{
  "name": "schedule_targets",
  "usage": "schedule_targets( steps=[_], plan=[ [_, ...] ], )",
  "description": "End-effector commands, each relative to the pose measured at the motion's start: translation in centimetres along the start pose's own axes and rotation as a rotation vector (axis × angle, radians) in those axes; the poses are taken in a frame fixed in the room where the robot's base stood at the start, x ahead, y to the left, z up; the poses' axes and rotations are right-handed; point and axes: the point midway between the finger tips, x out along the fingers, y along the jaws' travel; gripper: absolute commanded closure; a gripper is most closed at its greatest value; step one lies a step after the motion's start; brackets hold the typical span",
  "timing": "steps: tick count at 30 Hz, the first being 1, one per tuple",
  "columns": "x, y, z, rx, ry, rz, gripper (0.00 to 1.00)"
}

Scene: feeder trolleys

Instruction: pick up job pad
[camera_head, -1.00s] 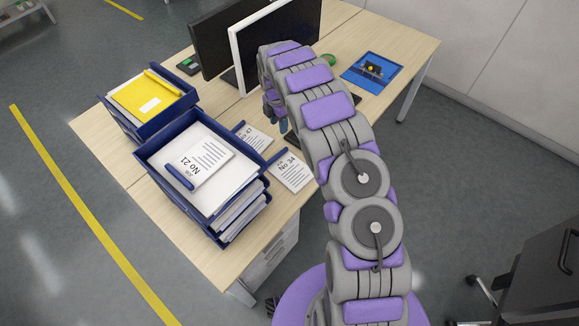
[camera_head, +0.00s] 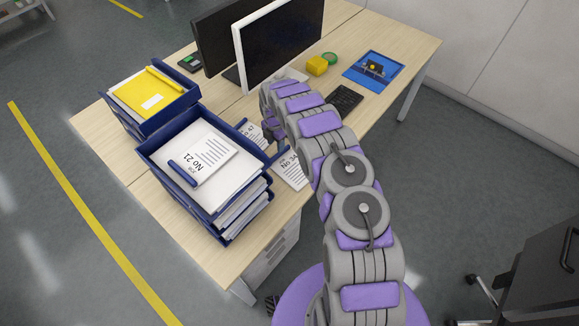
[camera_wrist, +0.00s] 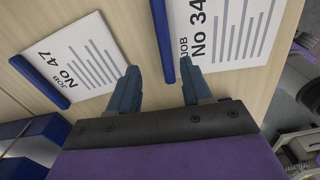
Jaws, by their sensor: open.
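Three white job pads with blue binding strips are in view. Pad No 21 (camera_head: 207,160) lies on papers in the top of the front blue tray stack. Pad No 47 (camera_head: 251,133) and pad No 34 (camera_head: 291,170) lie on the desk right of the stack, partly hidden by the tray and my arm. My gripper (camera_wrist: 159,76) is open and empty, pointing down over the desk. In the wrist view, pad No 34 (camera_wrist: 238,35) is at the right, its blue strip showing between the fingertips. Pad No 47 (camera_wrist: 82,58) is at the left, beside the left finger.
The front blue tray stack (camera_head: 222,229) stands close left of my gripper. Another tray (camera_head: 150,128) holds a yellow folder. Monitors (camera_head: 279,46), a keyboard (camera_head: 345,97), a yellow block (camera_head: 317,66) and a blue mat (camera_head: 373,69) are farther back. The desk's right end has bare surface.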

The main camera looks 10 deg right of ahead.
Motion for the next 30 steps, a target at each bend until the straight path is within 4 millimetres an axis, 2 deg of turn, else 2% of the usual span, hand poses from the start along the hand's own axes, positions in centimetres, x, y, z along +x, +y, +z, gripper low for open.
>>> schedule_targets(
  steps=[7, 16, 24, 30],
  plan=[
    [1.8, -0.4, 0.3, 0.002, 0.005, -0.001, 0.51],
    [5.7, -0.7, 0.2, 0.001, 0.004, -0.005, 0.51],
    [6.0, -0.7, 0.2, 0.002, 0.003, -0.004, 0.52],
    [6.0, -0.7, 0.3, 0.002, 0.003, -0.003, 0.71]
  ],
)
